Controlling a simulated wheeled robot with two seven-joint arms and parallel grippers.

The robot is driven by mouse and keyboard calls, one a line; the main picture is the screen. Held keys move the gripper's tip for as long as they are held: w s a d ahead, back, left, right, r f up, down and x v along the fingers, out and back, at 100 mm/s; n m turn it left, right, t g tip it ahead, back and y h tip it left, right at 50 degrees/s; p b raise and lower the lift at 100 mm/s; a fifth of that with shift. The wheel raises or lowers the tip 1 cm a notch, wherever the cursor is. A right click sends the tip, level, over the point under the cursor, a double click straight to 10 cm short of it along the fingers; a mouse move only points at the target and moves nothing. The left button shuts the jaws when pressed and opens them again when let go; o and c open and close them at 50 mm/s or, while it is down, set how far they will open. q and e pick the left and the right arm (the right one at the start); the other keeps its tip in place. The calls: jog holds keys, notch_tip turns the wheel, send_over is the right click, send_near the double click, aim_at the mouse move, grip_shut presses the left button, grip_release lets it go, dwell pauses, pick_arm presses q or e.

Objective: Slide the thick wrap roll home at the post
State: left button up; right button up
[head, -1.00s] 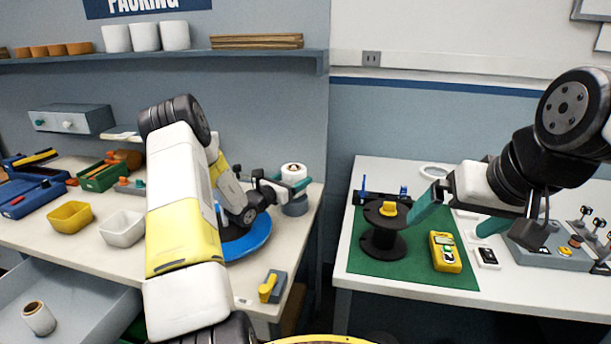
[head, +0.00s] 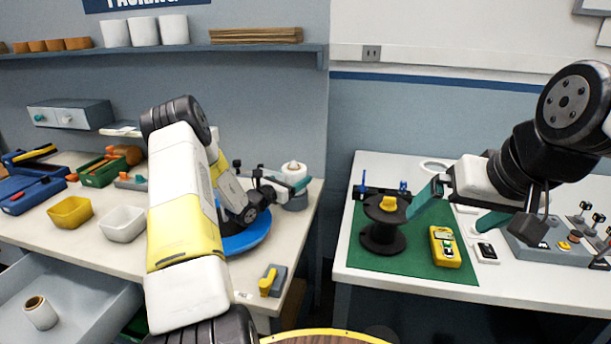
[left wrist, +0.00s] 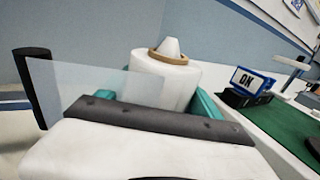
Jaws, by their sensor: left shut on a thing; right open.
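The thick white wrap roll (left wrist: 165,82) has a brown cardboard core and stands roughly upright at the back right corner of the left table. It also shows in the head view (head: 292,173). The post's white conical tip (left wrist: 172,46) sticks up through the core, so the roll is around the post. A grey round base (head: 296,202) shows below it. My left gripper (head: 286,183) is shut on the roll, with teal fingers on its sides. How far the roll's bottom is from the base is hidden. My right gripper (head: 458,210) is open and empty above the right table.
A blue disc (head: 248,240) lies under my left forearm. A black spool (head: 383,236) and a yellow meter (head: 445,246) stand on the green mat (head: 405,264). A gap separates the tables.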

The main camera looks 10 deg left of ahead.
pick_arm(q)
jog(key=shift+f, duration=0.1)
dwell(0.3)
jog(key=o, duration=1.9)
jog(key=shift+v, duration=3.9)
jog(key=shift+s, duration=0.1)
